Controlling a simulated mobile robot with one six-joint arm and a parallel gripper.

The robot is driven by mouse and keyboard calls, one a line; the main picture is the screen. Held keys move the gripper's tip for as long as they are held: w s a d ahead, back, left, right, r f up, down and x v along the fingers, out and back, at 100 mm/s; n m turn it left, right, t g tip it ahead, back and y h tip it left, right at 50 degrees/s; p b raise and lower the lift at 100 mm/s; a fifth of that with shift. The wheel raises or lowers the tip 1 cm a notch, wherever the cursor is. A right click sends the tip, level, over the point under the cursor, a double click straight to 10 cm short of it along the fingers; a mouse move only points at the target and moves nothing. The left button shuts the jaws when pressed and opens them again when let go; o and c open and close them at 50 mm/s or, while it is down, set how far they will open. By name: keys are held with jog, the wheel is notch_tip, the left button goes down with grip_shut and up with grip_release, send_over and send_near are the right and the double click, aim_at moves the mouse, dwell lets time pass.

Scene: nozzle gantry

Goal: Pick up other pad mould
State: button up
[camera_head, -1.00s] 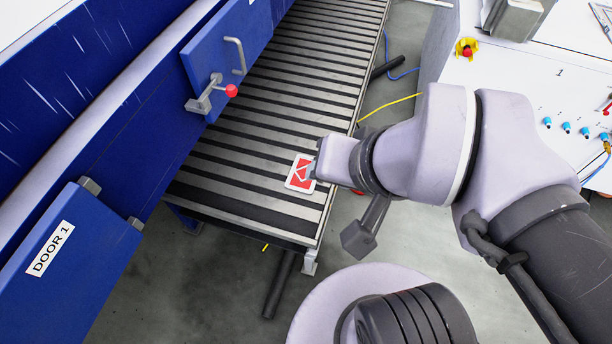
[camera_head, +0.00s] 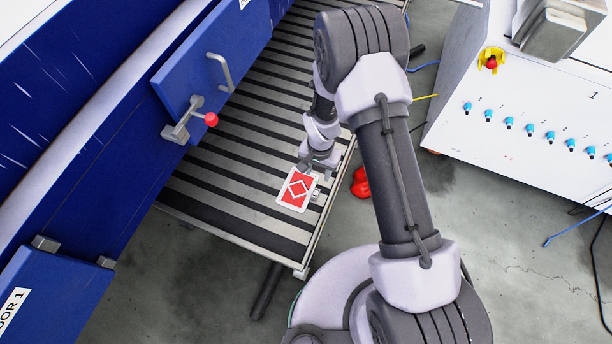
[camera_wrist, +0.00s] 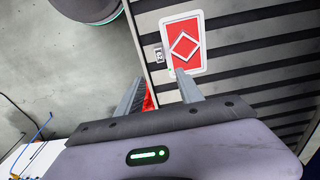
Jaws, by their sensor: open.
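The pad mould (camera_head: 297,190), a flat red plate with a white border and white diamond outline, lies near the edge of the slatted conveyor. It also shows in the wrist view (camera_wrist: 184,44), at the top, beyond the fingertips. My gripper (camera_wrist: 160,76) is open and empty. In the wrist view, its right finger overlaps the lower edge of the plate and its left finger is off to the plate's left. In the head view my gripper (camera_head: 318,168) is just behind the plate, and its fingers are partly hidden. I cannot tell whether a finger touches the plate.
The slatted conveyor (camera_head: 210,190) runs along a blue machine with an open door (camera_head: 200,65) and a red-knobbed latch (camera_head: 190,120). A red object (camera_head: 361,183) is beside the conveyor edge. A white cabinet (camera_head: 520,110) with blue fittings stands at right. Grey floor lies between.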

jog(key=b, duration=0.3)
send_over(316, 193)
jog(key=f, duration=0.9)
jog(key=shift+w+f, duration=0.2)
jog(key=shift+f, duration=0.2)
jog(key=f+b, duration=0.2)
jog(key=f, duration=0.3)
jog(key=shift+s+f, duration=0.1)
jog(key=shift+s, duration=0.1)
grip_shut()
